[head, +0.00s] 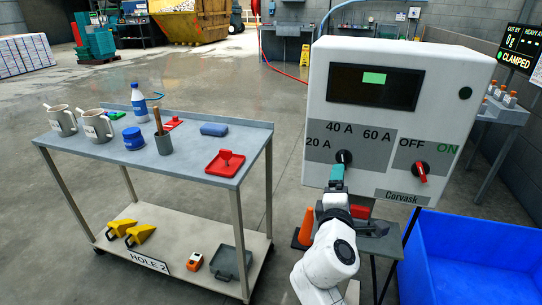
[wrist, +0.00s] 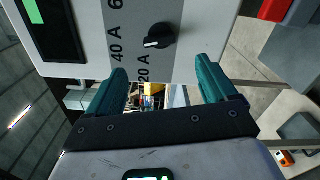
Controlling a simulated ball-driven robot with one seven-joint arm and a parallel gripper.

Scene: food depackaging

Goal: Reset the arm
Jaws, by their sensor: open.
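My gripper (head: 337,178) is raised just below the black dial (head: 343,157) on the white control box (head: 318,90), with its teal fingers pointing at the panel. In the wrist view my gripper (wrist: 165,88) has its fingers wide apart with nothing between them. The dial (wrist: 160,36) also shows there, apart from the fingers, with its pointer roughly toward 40 A. My arm comes up from the bottom of the head view.
A grey trolley (head: 190,170) at left holds mugs, a bottle and red tools. The box has a red OFF/ON knob (head: 421,172). A blue bin (head: 470,260) stands at lower right. An orange cone (head: 306,228) stands beside my arm. Open floor lies behind the trolley.

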